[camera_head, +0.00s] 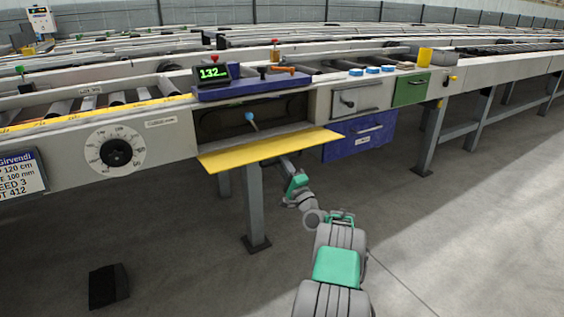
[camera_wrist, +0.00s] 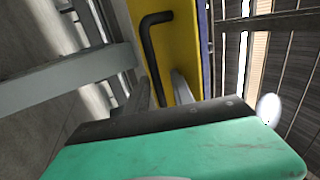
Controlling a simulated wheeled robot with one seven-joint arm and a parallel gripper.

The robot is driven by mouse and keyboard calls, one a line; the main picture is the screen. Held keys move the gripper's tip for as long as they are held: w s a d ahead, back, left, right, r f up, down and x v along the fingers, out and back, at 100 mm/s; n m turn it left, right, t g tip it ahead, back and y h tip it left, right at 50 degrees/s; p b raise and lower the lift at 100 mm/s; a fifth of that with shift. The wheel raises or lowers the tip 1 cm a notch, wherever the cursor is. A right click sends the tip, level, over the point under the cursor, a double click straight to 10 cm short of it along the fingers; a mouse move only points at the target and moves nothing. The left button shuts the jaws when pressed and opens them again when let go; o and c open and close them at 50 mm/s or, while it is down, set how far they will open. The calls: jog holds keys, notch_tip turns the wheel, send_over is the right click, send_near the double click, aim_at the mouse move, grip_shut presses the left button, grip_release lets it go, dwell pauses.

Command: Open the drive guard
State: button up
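The drive guard, a yellow panel (camera_head: 268,150), is swung out from the table's front face and juts toward me, close to level. Behind it the dark recess (camera_head: 278,110) is exposed, with a blue-tipped lever inside. In the wrist view the guard (camera_wrist: 185,45) fills the upper middle, with its black bar handle (camera_wrist: 150,50) on it. My gripper (camera_wrist: 163,95) is close to the panel, its fingers apart on either side of the handle's lower end; contact is unclear. In the head view the fingertips are hidden under the guard's outer edge.
A dial (camera_head: 116,152) is left of the recess. A grey door (camera_head: 361,101), a blue drawer (camera_head: 360,136) and a green panel (camera_head: 412,89) are to the right. A table leg (camera_head: 254,205) stands below the guard. A black block (camera_head: 108,286) lies on the floor.

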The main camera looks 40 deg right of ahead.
jog(key=v, duration=0.7)
jog(key=shift+s, duration=0.25)
jog(key=shift+f, duration=0.1)
